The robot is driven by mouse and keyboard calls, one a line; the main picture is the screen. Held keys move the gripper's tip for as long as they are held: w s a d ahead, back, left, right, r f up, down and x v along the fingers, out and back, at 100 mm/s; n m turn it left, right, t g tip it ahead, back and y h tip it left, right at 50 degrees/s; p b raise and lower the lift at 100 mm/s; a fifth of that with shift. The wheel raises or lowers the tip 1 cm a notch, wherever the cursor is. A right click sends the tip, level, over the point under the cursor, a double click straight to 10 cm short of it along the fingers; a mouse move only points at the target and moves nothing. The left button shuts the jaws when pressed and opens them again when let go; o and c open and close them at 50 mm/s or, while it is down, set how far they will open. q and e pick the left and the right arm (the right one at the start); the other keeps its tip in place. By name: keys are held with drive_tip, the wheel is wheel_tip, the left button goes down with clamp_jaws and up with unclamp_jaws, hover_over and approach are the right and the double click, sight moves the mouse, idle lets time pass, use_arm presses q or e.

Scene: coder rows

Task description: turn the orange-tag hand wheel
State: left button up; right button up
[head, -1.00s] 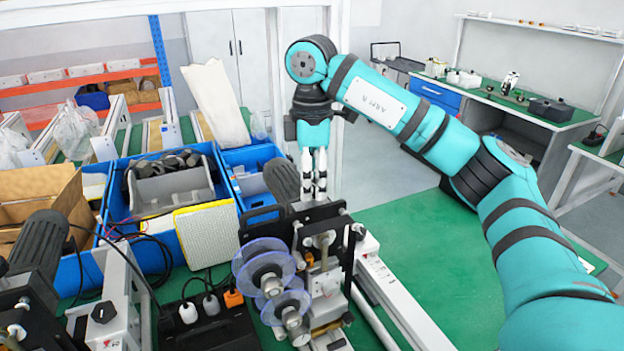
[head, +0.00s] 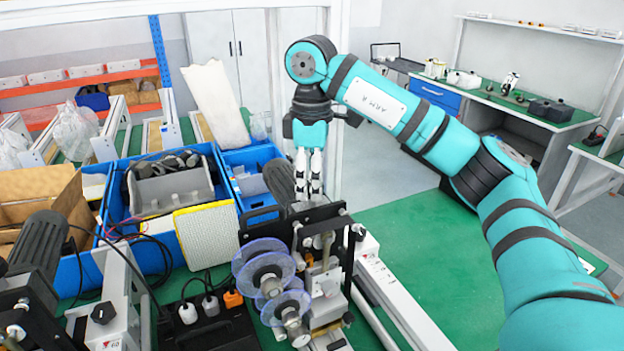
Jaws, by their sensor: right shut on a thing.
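The coder machine (head: 322,225) stands in the lower middle, with clear bluish discs on its front. My right gripper (head: 309,192) points straight down at the top of this machine, toward its back. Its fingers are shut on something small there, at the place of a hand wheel. The wheel itself is too small and too covered by the fingers and the machine's top to make out. I cannot pick out an orange tag on it. My left gripper is not in view.
Blue bins (head: 160,247) with parts and a pale yellow pad (head: 207,235) stand left of the machine. A black power strip (head: 215,328) with plugs and cables lies in front. Another machine (head: 40,262) is at the far left. The green surface to the right is clear.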

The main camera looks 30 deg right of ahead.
drive_tip(key=o, duration=1)
drive_tip(key=shift+o, duration=0.9)
drive_tip(key=shift+w+d+f, duration=0.1)
drive_tip(key=shift+w, duration=0.05)
drive_tip(key=shift+s+a+r, duration=0.2)
drive_tip(key=shift+s, duration=0.05)
wheel_tip(320, 180, up, 12)
drive_tip(key=shift+f, duration=0.1)
